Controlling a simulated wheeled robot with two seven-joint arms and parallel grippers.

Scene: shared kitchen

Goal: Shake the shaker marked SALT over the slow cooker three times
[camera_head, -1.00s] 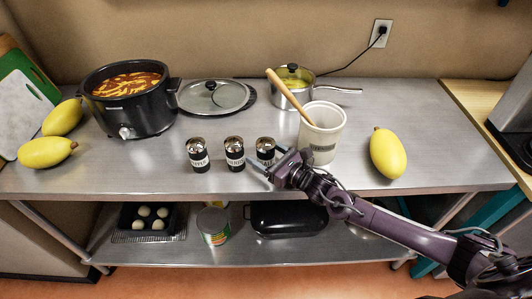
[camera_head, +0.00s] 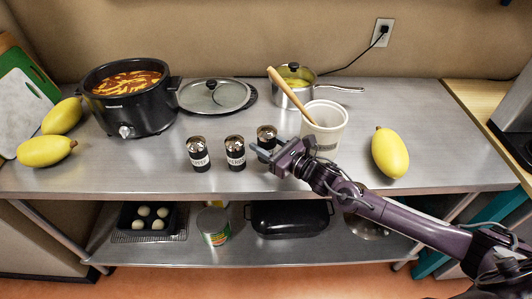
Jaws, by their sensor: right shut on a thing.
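Three dark shakers with shiny metal caps are at the counter's middle: the left shaker (camera_head: 198,155), the middle shaker (camera_head: 235,153) and the right shaker (camera_head: 267,133). The left label seems to read PEPPER; the middle one is too small to read surely. My right gripper (camera_head: 262,151) is shut on the right shaker, and its fingers hide that shaker's label and lower body. The black slow cooker (camera_head: 138,112) stands at the back left, uncovered, with red-orange food inside. The held shaker is upright, well to the cooker's right. My left gripper is out of view.
A glass lid (camera_head: 214,96) lies beside the cooker. A saucepan (camera_head: 291,96) and a white crock (camera_head: 326,132) with a wooden spoon (camera_head: 290,95) stand near my right gripper. Yellow fruits lie left and right (camera_head: 389,153). The counter before the cooker is clear.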

